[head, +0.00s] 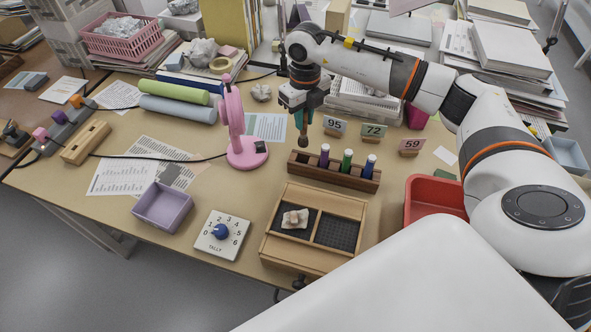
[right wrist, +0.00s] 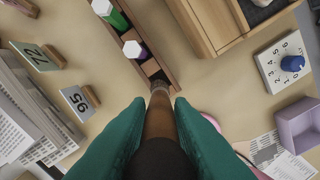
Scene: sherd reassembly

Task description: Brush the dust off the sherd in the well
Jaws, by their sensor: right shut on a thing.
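The sherd (head: 294,218) is a small pale, beige piece lying in the left dark well of a wooden tray (head: 281,254) near the table's front edge. The right well (head: 337,233) looks empty. My right gripper (head: 302,106), with teal fingers, is shut on a brush (head: 304,139). The brush hangs tip down over the left end of the wooden rack (head: 334,182), behind the tray and away from the sherd. In the right wrist view the brown brush handle (right wrist: 160,122) sits between the fingers. Whether its tip touches the rack is unclear. My left gripper is not in view.
The rack holds a purple (head: 324,156), a green (head: 347,162) and a blue vial (head: 369,166). A tally dial (head: 221,235), a lilac bin (head: 163,207) and a red tray (head: 436,190) flank the wooden tray. Number cards (head: 334,126) stand behind.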

